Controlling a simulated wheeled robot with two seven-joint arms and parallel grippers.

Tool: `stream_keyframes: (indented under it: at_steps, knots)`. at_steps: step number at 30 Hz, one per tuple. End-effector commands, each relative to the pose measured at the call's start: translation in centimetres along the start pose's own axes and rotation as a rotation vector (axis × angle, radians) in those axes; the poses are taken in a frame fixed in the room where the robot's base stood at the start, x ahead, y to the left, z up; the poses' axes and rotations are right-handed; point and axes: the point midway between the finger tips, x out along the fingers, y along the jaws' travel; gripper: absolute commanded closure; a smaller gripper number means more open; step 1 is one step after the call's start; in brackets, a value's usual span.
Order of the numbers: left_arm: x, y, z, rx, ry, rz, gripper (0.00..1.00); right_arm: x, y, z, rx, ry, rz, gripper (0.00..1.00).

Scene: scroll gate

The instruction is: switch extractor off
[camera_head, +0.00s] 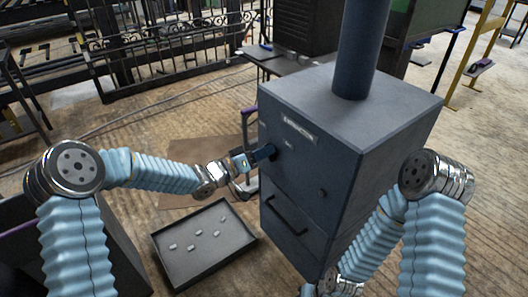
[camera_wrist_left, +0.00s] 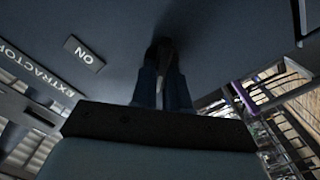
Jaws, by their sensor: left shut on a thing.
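The extractor (camera_head: 335,130) is a tall dark blue-grey cabinet in the middle right of the head view, with an EXTRACTOR label (camera_head: 298,128) on its front. A small ON plate (camera_wrist_left: 85,54) reads clearly in the left wrist view. My left gripper (camera_head: 266,153) is at the upper front of the cabinet, shut on a dark switch knob (camera_wrist_left: 161,50). The fingers mostly hide the knob, so its angle cannot be told. My right arm hangs low by the cabinet's right side; its fingers are not seen.
A black tray (camera_head: 185,270) with several small pale pieces lies on the wooden floor to the left. A workbench stands behind.

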Motion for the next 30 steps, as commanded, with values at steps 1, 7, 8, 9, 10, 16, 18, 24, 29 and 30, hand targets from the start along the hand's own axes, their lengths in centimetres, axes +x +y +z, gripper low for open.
stream_keyframes:
  at_steps: [1, 7, 8, 9, 10, 16, 18, 24, 29, 30]
  knots:
    - [-0.1, -0.1, 0.1, -0.004, -0.002, -0.003, 1.0, 0.0, 0.0, 0.0, 0.0, 0.0, 0.0, 0.57]
    - [-0.1, -0.1, 0.1, -0.003, -0.002, -0.002, 0.61, 0.0, 0.0, 0.0, 0.0, 0.0, 0.0, 0.57]
    - [-0.1, -0.1, 0.1, -0.002, -0.001, -0.002, 0.6, 0.0, 0.0, 0.0, 0.0, 0.0, 0.0, 0.57]
    - [0.0, -0.1, 0.1, -0.002, -0.001, -0.002, 0.6, 0.0, 0.0, 0.0, 0.0, 0.0, 0.0, 0.57]
    - [0.0, -0.1, 0.1, -0.002, -0.001, -0.002, 0.6, 0.0, 0.0, 0.0, 0.0, 0.0, 0.0, 0.57]
    - [-0.1, -0.1, 0.0, -0.001, -0.001, -0.001, 0.6, 0.0, 0.0, 0.0, 0.0, 0.0, 0.0, 0.57]
    - [-0.6, -0.1, 0.0, 0.0, -0.001, -0.002, 0.6, 0.0, 0.0, 0.0, 0.0, 0.0, 0.0, 0.57]
    - [-4.4, -0.2, 0.0, 0.001, 0.0, -0.005, 0.6, 0.2, 0.1, 0.0, 0.001, 0.001, 0.001, 0.57]
    - [-8.4, -0.2, 0.0, -0.001, 0.001, -0.006, 0.6, 0.2, 0.2, -0.1, 0.002, 0.002, 0.002, 0.57]
    - [-9.4, -0.2, 0.0, -0.001, 0.001, -0.006, 0.6, 0.2, 0.2, -0.1, 0.002, 0.002, 0.002, 0.57]
